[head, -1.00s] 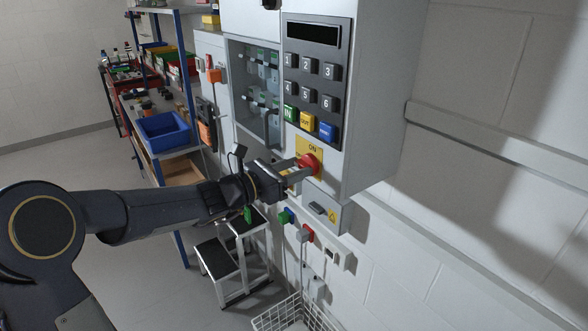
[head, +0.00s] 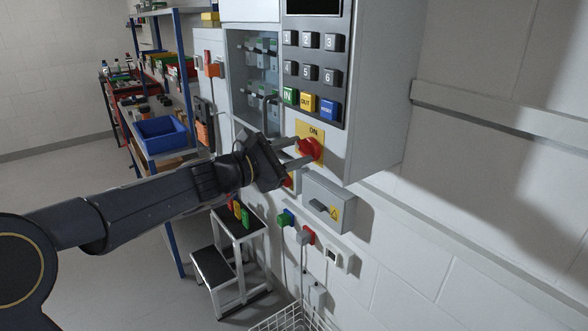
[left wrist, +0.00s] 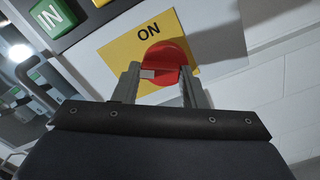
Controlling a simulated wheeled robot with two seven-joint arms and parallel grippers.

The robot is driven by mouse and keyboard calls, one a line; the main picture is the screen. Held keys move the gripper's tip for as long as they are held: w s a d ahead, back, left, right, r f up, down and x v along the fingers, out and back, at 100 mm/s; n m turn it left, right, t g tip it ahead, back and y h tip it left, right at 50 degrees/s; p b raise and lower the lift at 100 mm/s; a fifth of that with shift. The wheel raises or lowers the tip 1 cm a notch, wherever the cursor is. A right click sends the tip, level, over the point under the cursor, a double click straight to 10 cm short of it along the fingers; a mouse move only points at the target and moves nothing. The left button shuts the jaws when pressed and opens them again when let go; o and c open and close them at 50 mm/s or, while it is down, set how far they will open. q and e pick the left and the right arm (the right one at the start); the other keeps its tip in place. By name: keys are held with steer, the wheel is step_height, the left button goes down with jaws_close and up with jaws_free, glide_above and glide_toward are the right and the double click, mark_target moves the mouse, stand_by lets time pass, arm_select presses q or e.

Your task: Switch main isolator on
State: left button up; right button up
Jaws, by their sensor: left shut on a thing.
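The main isolator is a red rotary knob (head: 310,149) on a yellow plate (head: 317,131) marked ON, low on the front of the grey cabinet. In the left wrist view the red knob (left wrist: 166,62) sits on the yellow plate (left wrist: 115,57) with ON printed above it. My left gripper (head: 303,153) reaches in from the left and is shut on the knob. In the left wrist view its fingers (left wrist: 160,82) stand on either side of the knob's grip. Part of the knob is hidden by the fingers. My right gripper is not in view.
A keypad (head: 312,75) is above the knob. A small grey box (head: 328,205) with a warning label is below it. Shelves with a blue bin (head: 160,134), a step stool (head: 232,262) and a wire basket (head: 290,318) stand nearby. Wall space at right is clear.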

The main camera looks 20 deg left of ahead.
arm_select(q)
steer(key=m+b, duration=0.8)
steer(key=shift+s+d+f+b, duration=0.1)
steer(key=shift+d+f+b, duration=0.05)
steer(key=shift+b, duration=0.15)
steer(key=shift+m+b, duration=1.35)
steer(key=shift+m, duration=0.45)
steer(key=shift+r, duration=0.2)
steer(key=o, duration=1)
steer(key=shift+s, duration=0.1)
steer(key=b+v, duration=0.1)
steer(key=v, duration=0.6)
steer(key=shift+s+a, duration=0.2)
steer(key=shift+s, duration=0.1)
